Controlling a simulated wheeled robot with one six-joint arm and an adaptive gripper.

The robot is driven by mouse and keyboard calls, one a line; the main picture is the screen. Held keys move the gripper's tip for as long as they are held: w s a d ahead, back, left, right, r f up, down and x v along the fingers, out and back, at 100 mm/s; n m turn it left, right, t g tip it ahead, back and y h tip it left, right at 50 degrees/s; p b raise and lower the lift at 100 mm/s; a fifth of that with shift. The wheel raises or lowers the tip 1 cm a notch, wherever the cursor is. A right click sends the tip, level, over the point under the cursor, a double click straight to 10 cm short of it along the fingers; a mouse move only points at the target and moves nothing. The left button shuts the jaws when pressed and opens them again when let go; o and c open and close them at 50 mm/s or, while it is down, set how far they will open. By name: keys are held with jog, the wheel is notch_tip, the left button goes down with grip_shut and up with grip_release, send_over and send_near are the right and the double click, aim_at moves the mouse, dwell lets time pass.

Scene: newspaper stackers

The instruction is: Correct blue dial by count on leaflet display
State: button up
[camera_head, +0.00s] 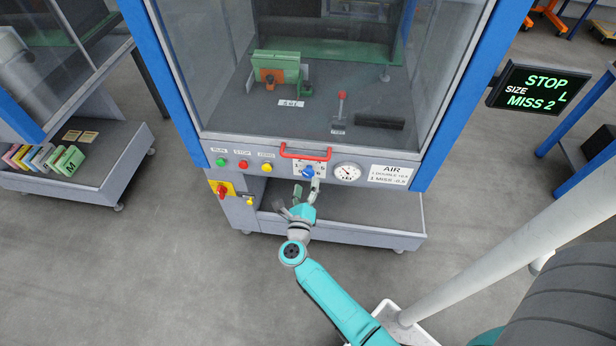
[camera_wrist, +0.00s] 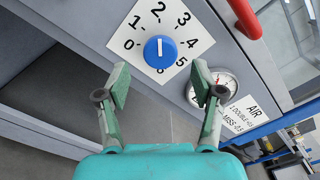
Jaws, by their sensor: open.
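In the head view the dial (camera_head: 308,171) lies just beyond my gripper (camera_head: 306,191). My gripper (camera_wrist: 161,85) is open and empty, its fingers apart on either side below the dial in the wrist view; contact is not visible. The display (camera_head: 538,88) reads STOP, SIZE L, MISS 2. The AIR label (camera_head: 391,174) has lines for DOUBLE and MISS; MISS appears to read -0.5.
A red handle (camera_head: 306,153) is just above the dial. A gauge (camera_head: 347,172) is to its right. Green, red and yellow buttons (camera_head: 243,164) and a red switch (camera_head: 221,190) are left. A cart (camera_head: 110,165) with coloured blocks stands at left. Floor (camera_head: 150,260) is clear in front.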

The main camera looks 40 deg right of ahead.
jog(key=v, duration=0.6)
jog(key=shift+s+a, duration=0.15)
jog(key=shift+a, duration=0.15)
jog(key=shift+s, duration=0.1)
jog(key=s+a+r+m+t+y, duration=0.1)
jog(key=s+a+r+m+y, duration=0.3)
jog(key=s+m, duration=0.7)
jog(key=s+a+r+m+t+y, duration=0.1)
jog(key=s+a+r+m+y, duration=0.4)
jog(key=s+m, duration=0.5)
jog(key=s+a+r+m+t+y, duration=0.1)
jog(key=s+a+r+m+y, duration=0.4)
jog(key=s+m, duration=0.6)
jog(key=shift+s+a+r+m+t, duration=0.3)
jog(key=shift+a+r+m+t, duration=0.1)
jog(key=shift+r+m, duration=0.85)
jog(key=shift+f, duration=0.1)
jog(key=shift+c, duration=0.2)
dwell(2.1)
